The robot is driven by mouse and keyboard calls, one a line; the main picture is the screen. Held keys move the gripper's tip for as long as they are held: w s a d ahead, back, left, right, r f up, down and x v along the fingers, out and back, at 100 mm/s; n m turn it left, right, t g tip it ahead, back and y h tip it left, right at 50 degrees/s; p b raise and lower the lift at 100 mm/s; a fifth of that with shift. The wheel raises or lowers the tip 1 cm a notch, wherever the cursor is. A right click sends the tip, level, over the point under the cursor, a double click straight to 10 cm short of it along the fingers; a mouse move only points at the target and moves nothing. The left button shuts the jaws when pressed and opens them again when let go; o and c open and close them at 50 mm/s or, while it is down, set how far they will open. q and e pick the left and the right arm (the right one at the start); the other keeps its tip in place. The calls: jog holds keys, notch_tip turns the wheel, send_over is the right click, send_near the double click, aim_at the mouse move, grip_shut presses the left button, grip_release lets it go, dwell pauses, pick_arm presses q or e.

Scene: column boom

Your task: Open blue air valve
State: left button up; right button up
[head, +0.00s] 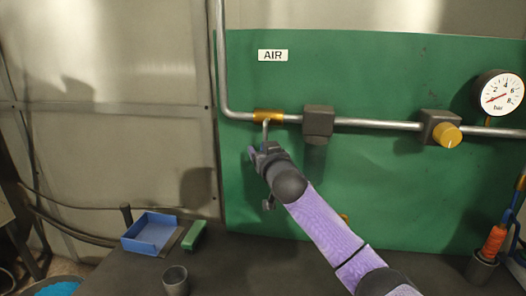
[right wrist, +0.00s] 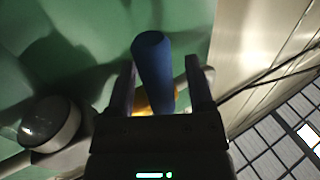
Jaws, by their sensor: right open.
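The air valve has a brass body (head: 268,115) on the pipe at the left of the green panel, below the AIR sign (head: 273,55). Its grey lever stem (head: 265,131) hangs down from the body toward my right gripper (head: 262,151). In the head view the gripper hides most of the lever. In the right wrist view the blue handle (right wrist: 152,58) stands between the two open fingers of my right gripper (right wrist: 161,65). I cannot tell whether a finger touches it. The brass body (right wrist: 144,98) shows partly behind it. My left gripper is out of view.
The pipe (head: 375,124) runs right to a grey block (head: 318,120), a regulator with a yellow knob (head: 447,134) and a gauge (head: 500,92). On the bench are a blue tray (head: 150,232), a green block (head: 194,235), a cup (head: 175,281) and an orange-handled tool (head: 493,242).

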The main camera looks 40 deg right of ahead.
jog(key=shift+w+d, duration=0.1)
jog(key=shift+w, duration=0.15)
grip_shut()
dwell(0.4)
dwell(0.9)
